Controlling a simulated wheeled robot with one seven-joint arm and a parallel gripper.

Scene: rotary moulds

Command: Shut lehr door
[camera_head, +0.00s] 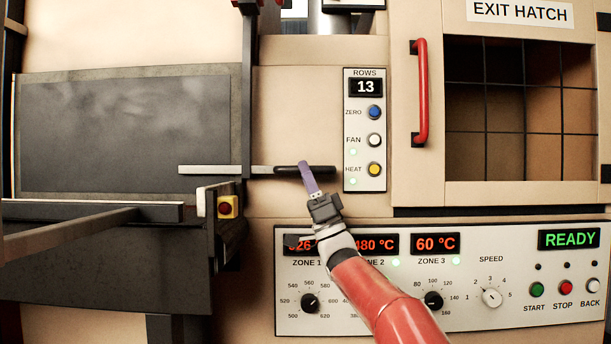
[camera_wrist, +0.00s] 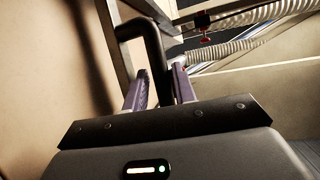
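A large dark grey panel (camera_head: 120,135), seemingly the lehr door, fills the left of the head view. A vertical black post (camera_head: 248,90) stands at its right edge. A pale horizontal bar (camera_head: 210,169) crosses that post and ends on the right in a black handle (camera_head: 322,169). My gripper (camera_head: 305,175) reaches up from below, its purple fingers at the handle. In the wrist view the black handle (camera_wrist: 153,55) passes between the two fingers of my gripper (camera_wrist: 160,85). The fingers are spread around it; whether they press on it is unclear.
A button panel (camera_head: 365,130) stands just right of the handle. The exit hatch (camera_head: 520,115) with its red handle (camera_head: 421,92) is further right. The control panel (camera_head: 500,280) lies behind and below my arm. A dark rail (camera_head: 90,212) juts out at lower left.

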